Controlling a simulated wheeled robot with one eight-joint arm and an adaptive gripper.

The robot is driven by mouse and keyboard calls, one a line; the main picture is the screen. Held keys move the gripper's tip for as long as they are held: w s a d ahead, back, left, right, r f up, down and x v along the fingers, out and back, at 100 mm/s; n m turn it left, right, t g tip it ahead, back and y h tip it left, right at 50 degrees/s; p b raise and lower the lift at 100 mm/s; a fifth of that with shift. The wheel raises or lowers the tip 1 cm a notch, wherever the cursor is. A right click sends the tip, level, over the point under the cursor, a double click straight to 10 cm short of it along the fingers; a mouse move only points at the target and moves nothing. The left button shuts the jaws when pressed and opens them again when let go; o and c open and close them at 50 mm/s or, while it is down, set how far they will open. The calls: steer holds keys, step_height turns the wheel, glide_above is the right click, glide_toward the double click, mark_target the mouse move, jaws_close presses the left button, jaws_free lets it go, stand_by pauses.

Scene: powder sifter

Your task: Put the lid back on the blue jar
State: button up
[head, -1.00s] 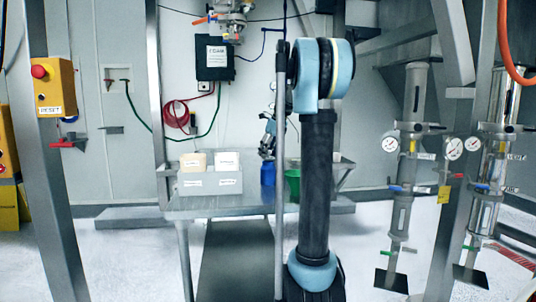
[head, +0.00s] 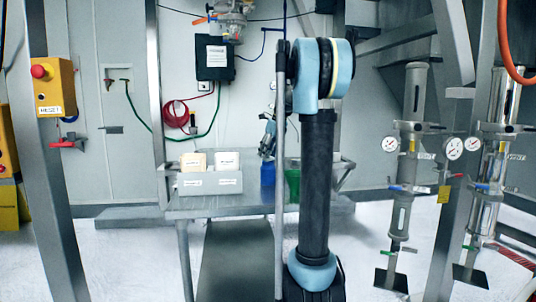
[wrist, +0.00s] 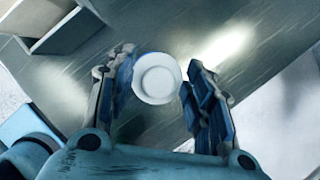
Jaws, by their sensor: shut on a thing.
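A blue jar (head: 268,174) stands upright on the metal table (head: 240,206), just left of my dark arm column in the head view. My gripper (head: 267,150) points down right above the jar. In the wrist view its two fingers (wrist: 158,88) are shut on a round white lid (wrist: 156,79), which lies between the fingertips. The lid is seen from above and covers what is beneath it. I cannot tell whether the lid touches the jar's mouth. The lid is too small to make out in the head view.
A green container (head: 292,183) stands right of the jar, partly hidden by my arm. A grey divided box (head: 210,182) with white and cream contents sits on the table's left. A metal post stands in front at the left.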

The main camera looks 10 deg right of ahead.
stand_by(0.4)
steer(key=o, duration=0.9)
steer(key=shift+c, duration=0.2)
steer(key=o, duration=0.5)
steer(key=shift+r, duration=3.5)
